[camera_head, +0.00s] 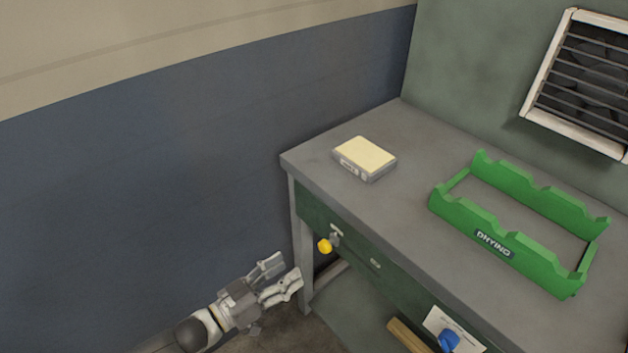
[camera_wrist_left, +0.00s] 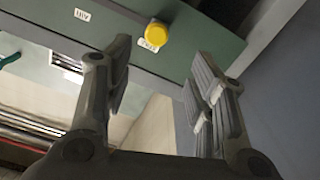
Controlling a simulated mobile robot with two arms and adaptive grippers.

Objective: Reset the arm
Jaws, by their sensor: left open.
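My left gripper (camera_head: 279,278) is in the lower middle of the head view, low beside the front left leg of the grey table. Its jaws are open with nothing between them. In the left wrist view the two fingers of my left gripper (camera_wrist_left: 162,95) stand apart on either side. A yellow round knob (camera_head: 324,246) on the table's green front is just beyond the fingertips and apart from them. The knob also shows in the left wrist view (camera_wrist_left: 158,33), above the gap between the fingers. My right gripper is not in either view.
The grey table (camera_head: 330,185) carries a green rack (camera_head: 462,218) marked DRYING and a small box with a pale yellow top (camera_head: 365,156). A blue item (camera_head: 448,340) sits on the table front at lower right. A blue wall (camera_head: 150,200) stands at left.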

